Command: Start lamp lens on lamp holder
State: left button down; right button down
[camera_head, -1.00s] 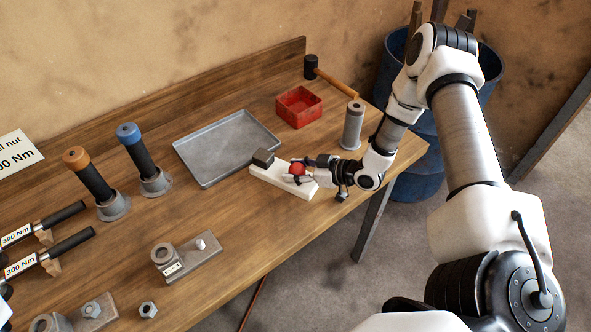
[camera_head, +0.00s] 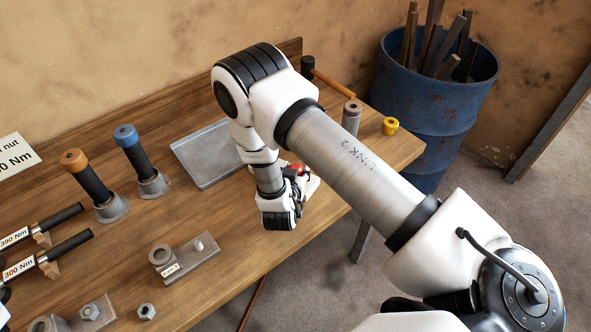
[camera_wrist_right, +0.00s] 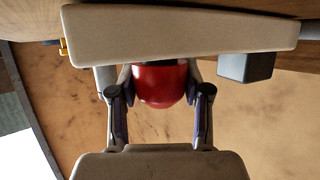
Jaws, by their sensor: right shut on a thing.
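The red lamp lens (camera_wrist_right: 160,84) is round and sits between the two fingers of my right gripper (camera_wrist_right: 160,100) in the right wrist view. The gripper is shut on it. A dark part, probably the lamp holder (camera_wrist_right: 160,61), shows just behind the lens at the edge of the pale board (camera_wrist_right: 185,35). Lens and dark part look in line and close; I cannot tell whether they touch. In the head view a bit of red lens (camera_head: 296,168) shows beside the pale board (camera_head: 313,186), largely hidden by my right arm. My left gripper does not show clearly.
A grey tray (camera_head: 205,160), grey cylinder (camera_head: 351,118) and yellow cup (camera_head: 390,126) stand around. Torque tools (camera_head: 92,180) and a grey fixture (camera_head: 185,262) are left. The front middle tabletop is clear.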

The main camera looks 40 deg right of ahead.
jog(key=shift+m+g+h, duration=0.8)
jog(key=shift+m+g, duration=0.1)
jog(key=shift+m, duration=0.2)
jog(key=shift+c, duration=2.2)
grip_release()
jog(key=shift+w+r, duration=0.1)
jog(key=shift+r, duration=0.1)
notch_tip(320, 180, up, 10)
jog(key=shift+f, duration=0.15)
jog(key=shift+f, duration=0.1)
